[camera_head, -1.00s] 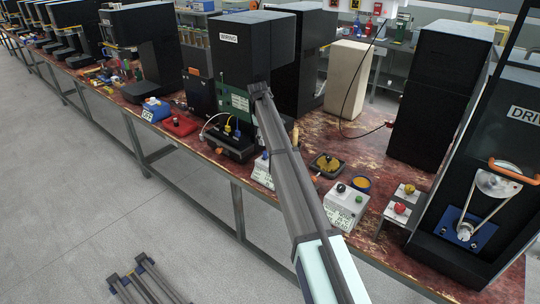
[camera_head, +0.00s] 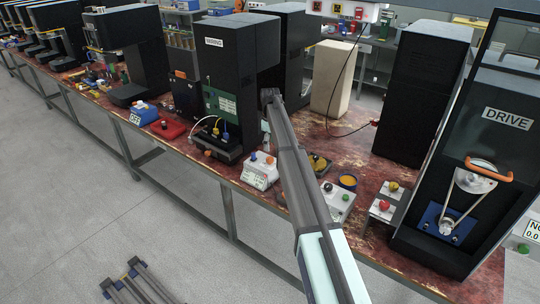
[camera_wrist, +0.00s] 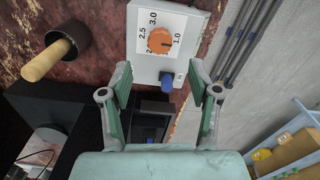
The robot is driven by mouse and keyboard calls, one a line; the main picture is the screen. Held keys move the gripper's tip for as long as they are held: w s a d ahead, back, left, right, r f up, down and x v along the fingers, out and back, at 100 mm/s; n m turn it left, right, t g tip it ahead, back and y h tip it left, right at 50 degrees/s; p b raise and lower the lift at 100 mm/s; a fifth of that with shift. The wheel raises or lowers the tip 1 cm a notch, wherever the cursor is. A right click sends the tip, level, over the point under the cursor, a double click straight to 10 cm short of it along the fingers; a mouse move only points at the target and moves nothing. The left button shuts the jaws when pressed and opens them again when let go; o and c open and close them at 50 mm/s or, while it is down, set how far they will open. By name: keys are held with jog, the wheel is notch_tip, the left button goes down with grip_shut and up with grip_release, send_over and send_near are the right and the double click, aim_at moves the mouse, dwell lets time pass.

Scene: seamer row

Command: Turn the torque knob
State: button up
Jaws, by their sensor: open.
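The orange knob (camera_wrist: 160,40) sits on a white box (camera_wrist: 144,67) in the wrist view. A number scale with 1.0, 2.5 and 3.0 surrounds it, and its dark mark points toward the 1.0 side. A blue knob (camera_wrist: 167,80) is on the same box, nearer my gripper. My gripper (camera_wrist: 159,71) is open and empty. Its two fingers lie left and right of the blue knob, and the orange knob is beyond the fingertips.
A dark cup with a wooden handle (camera_wrist: 50,60) stands left of the box. Another white control box (camera_head: 336,200) and the DRIVE machine (camera_head: 440,225) are to the right.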

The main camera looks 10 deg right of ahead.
aim_at(270, 158)
notch_tip(270, 158, down, 8)
jog(key=shift+r+p, duration=0.1)
jog(key=shift+p, duration=0.75)
jog(key=c, duration=1.2)
